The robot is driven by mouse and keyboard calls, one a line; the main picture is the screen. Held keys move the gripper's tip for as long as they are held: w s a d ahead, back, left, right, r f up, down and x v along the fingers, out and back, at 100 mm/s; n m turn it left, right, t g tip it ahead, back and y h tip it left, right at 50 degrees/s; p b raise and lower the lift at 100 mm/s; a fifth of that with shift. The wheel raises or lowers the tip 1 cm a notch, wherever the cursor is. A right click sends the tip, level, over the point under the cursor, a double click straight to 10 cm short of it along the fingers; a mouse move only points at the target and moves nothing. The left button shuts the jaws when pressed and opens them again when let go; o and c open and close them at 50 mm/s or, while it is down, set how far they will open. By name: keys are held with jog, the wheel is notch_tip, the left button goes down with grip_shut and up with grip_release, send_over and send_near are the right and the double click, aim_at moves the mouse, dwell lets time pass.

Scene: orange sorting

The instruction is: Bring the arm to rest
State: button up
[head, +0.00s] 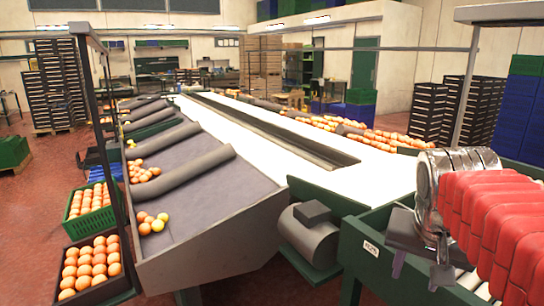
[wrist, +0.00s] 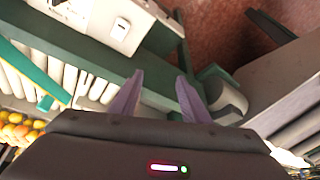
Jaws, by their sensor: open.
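My gripper (wrist: 160,77) shows in the wrist view with its two purple-grey fingers spread apart. Nothing is between the fingers. Behind them runs a green beam (wrist: 100,62) of the sorting machine, with a grey rounded motor (wrist: 228,100) to the right. I cannot tell how far the fingers are from the beam.
The head view shows the white sorting belt (head: 380,172), sloped grey chutes (head: 205,200) with a few oranges, and a grey motor (head: 310,235). A green crate (head: 72,238) and a dark crate (head: 65,300) of oranges stand at left. Red floor (head: 35,190) lies open beyond.

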jog(key=s+a+f+n+t+y, duration=0.1)
jog(key=s+a+f+n+y, duration=0.1)
jog(key=s+a+f+n, duration=0.4)
jog(key=s+a+f, duration=0.2)
jog(key=a+f, duration=0.2)
jog(key=a, duration=0.2)
jog(key=shift+n+t, duration=0.3)
jog(key=shift+n, duration=0.1)
jog(key=shift+a+f, duration=0.1)
jog(key=shift+c, duration=0.2)
jog(key=shift+c, duration=1.2)
